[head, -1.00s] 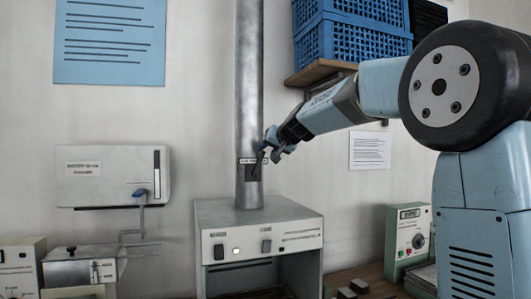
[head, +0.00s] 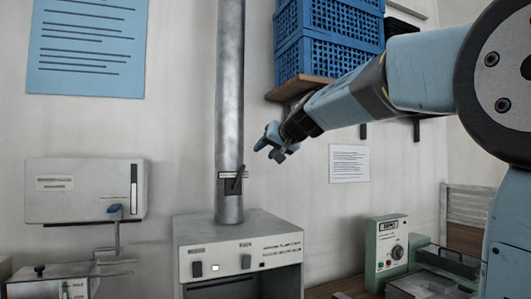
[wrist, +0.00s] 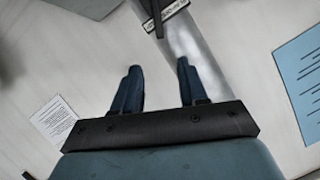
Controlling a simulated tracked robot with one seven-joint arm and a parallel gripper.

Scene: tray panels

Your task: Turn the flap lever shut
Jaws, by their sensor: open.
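The flap lever (head: 239,179) is a small dark handle on a dark plate low on the grey vertical pipe (head: 230,110). It stands tilted, its top leaning right, just under a small white label (head: 230,175). My gripper (head: 270,146) is open and empty to the right of the lever and a little above it, apart from it. In the wrist view the two blue fingers (wrist: 158,80) are spread with nothing between them. The lever (wrist: 154,18) shows at the top edge there, beyond the fingertips, partly cut off.
A white-grey unit (head: 240,250) with switches stands under the pipe. A shelf with blue crates (head: 325,40) is above my arm. A white wall box with a blue-handled tap (head: 115,209) is at left. A green device (head: 387,252) stands at right.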

